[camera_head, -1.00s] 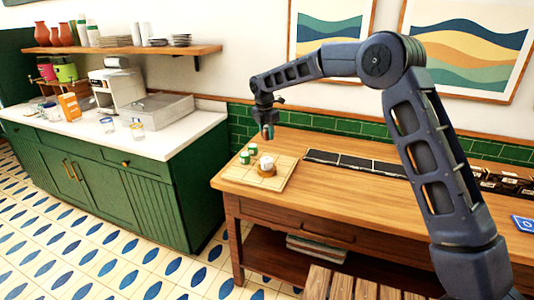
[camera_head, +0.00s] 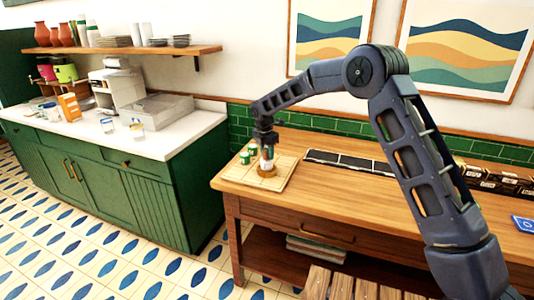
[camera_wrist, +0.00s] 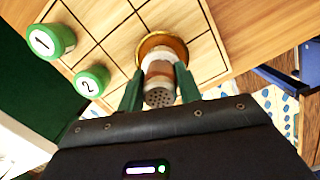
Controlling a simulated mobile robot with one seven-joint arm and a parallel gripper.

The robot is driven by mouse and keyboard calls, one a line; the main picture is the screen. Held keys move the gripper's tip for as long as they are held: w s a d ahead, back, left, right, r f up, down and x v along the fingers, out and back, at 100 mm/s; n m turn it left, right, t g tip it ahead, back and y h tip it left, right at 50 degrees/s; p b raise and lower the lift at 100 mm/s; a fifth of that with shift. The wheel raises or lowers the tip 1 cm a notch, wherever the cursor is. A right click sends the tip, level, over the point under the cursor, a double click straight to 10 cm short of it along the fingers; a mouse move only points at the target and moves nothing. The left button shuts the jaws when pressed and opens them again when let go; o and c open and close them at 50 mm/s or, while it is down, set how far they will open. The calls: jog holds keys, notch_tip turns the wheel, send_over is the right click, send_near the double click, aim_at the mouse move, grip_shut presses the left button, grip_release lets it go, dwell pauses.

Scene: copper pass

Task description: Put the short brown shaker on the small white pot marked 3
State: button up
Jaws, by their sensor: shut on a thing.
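My gripper (camera_head: 266,146) is low over the tiled board on the wooden table. In the wrist view its green fingers (camera_wrist: 158,90) are shut on the short brown shaker (camera_wrist: 158,77), which has a grey perforated top and looks roughly upright. Just beyond the shaker a white part, likely the small white pot (camera_wrist: 160,55), shows above a round orange-brown base (camera_wrist: 177,42). The shaker hides most of the pot, including any number. I cannot tell whether shaker and pot touch.
Two green pots with white lids, marked 1 (camera_wrist: 44,41) and 2 (camera_wrist: 90,83), stand left of the shaker on the board (camera_wrist: 105,22). A dark segmented tray (camera_head: 350,162) lies to the right. The counter (camera_head: 180,130) at left is separate.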

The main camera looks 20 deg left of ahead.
aim_at(265, 148)
jog(key=shift+f, duration=0.1)
jog(key=o, duration=1)
jog(key=r, duration=0.4)
jog(key=s+r, duration=0.1)
jog(key=r, duration=0.7)
jog(key=shift+s+a+r, duration=0.1)
jog(key=shift+s+a, duration=0.05)
jog(key=shift+a, duration=0.1)
